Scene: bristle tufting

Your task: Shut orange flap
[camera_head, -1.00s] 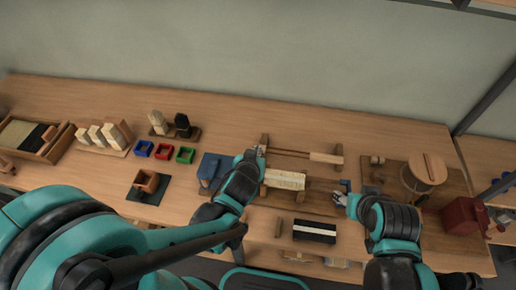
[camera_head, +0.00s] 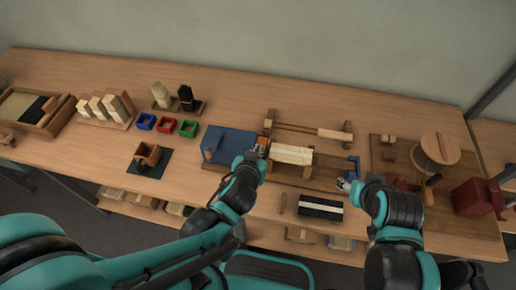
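A small orange piece (camera_head: 262,141), which may be the flap, shows at the left end of a wooden fixture (camera_head: 310,132) that holds a pale bristle-like block (camera_head: 291,155). My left gripper (camera_head: 257,151) is right at this orange piece, between the fixture and a blue board (camera_head: 228,145). Its fingers are too small to tell open from shut, and contact is unclear.
Red, green and blue trays (camera_head: 167,125) and upright blocks stand to the left. A black-and-white striped block (camera_head: 321,207) lies near the front edge. A round wooden piece (camera_head: 440,149) and a dark red box (camera_head: 479,197) stand at the right.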

